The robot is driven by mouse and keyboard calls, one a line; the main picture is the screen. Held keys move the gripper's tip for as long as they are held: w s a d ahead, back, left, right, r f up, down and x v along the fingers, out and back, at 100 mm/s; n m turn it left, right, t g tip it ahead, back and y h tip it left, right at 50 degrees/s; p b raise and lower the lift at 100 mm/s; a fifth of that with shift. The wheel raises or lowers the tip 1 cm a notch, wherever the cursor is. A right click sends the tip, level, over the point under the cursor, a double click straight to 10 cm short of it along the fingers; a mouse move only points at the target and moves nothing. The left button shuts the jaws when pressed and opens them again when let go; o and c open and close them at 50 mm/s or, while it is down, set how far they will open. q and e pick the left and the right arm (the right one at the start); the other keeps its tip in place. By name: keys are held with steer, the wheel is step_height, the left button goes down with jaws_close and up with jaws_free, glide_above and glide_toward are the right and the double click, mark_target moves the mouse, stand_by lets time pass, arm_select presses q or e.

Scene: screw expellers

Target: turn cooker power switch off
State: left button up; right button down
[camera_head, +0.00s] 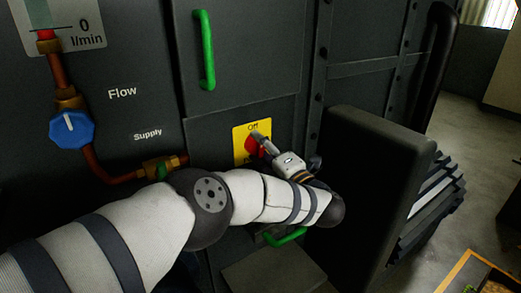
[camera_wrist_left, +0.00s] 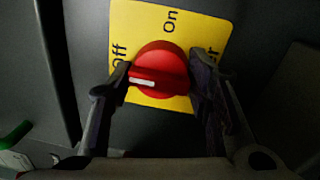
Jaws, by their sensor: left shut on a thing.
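The cooker power switch is a red rotary knob (camera_head: 251,147) on a yellow plate (camera_head: 239,133) on the dark panel, with "Off" printed at the plate's top. It also shows in the left wrist view as the red knob (camera_wrist_left: 168,61), between "Off" at the left and "On" at the top of the yellow plate (camera_wrist_left: 141,20). Its white mark lies toward the left side, roughly level. My left gripper (camera_head: 258,143) is shut on the knob, one finger on each side; the left finger hides part of "Off". My right gripper is out of view.
Green handles (camera_head: 206,50) (camera_head: 286,237) stand out above and below the switch. A blue valve knob (camera_head: 71,129) and copper pipe are at the left. A dark box-like part (camera_head: 366,185) juts out at the right, close to my left wrist. Open floor (camera_head: 455,210) lies beyond.

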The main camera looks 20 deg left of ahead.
arm_select(q)
steer(key=shift+f, duration=0.3)
steer(key=o, duration=1.1)
steer(key=shift+c, duration=0.2)
steer(key=shift+o, duration=0.4)
steer(key=shift+r, duration=0.1)
steer(key=shift+d, duration=0.15)
steer(key=r+v, duration=0.1)
steer(key=v, duration=1)
steer(key=shift+s+d+f, duration=0.3)
steer(key=shift+s+f, duration=0.05)
steer(key=shift+f, duration=0.15)
